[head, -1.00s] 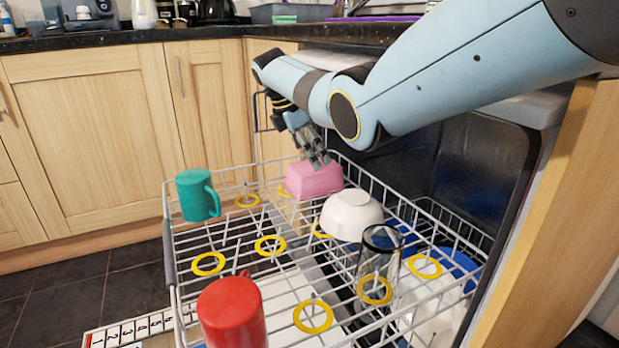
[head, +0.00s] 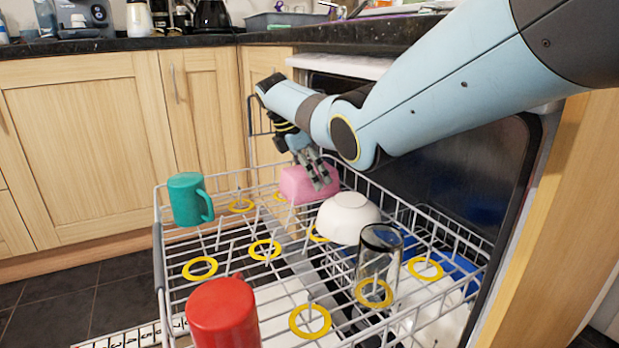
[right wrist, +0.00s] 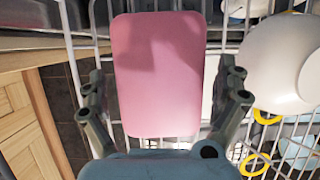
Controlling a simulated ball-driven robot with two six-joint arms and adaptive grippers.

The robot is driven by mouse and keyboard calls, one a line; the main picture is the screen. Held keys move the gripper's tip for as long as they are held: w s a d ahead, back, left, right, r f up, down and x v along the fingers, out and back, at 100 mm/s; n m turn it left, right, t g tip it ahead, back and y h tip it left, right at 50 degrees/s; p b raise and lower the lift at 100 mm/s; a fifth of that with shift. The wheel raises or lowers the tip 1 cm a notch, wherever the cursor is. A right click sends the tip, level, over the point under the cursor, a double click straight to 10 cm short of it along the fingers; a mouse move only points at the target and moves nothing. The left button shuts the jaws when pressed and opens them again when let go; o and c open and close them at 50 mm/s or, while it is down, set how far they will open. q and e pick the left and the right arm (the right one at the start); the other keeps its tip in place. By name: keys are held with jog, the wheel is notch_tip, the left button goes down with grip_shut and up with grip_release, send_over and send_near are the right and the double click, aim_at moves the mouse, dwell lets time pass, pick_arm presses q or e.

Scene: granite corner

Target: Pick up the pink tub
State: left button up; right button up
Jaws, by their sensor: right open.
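The pink tub (head: 298,186) sits in the far part of the dishwasher's upper rack, its flat pink face up. My right gripper (head: 322,178) is over it, with fingers reaching down at its near right side in the head view. In the right wrist view the tub (right wrist: 158,75) lies between the two spread fingers of the right gripper (right wrist: 165,95), one on each side, with a gap showing at the right finger. The right gripper is open and holds nothing. My left gripper is not in view.
A clear glass (head: 379,262), a teal mug (head: 189,200) and a red mug (head: 223,313) stand on the wire rack (head: 160,255). Yellow rings (head: 264,250) lie among them.

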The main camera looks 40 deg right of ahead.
jog(key=shift+f, duration=0.1)
jog(key=c, duration=1)
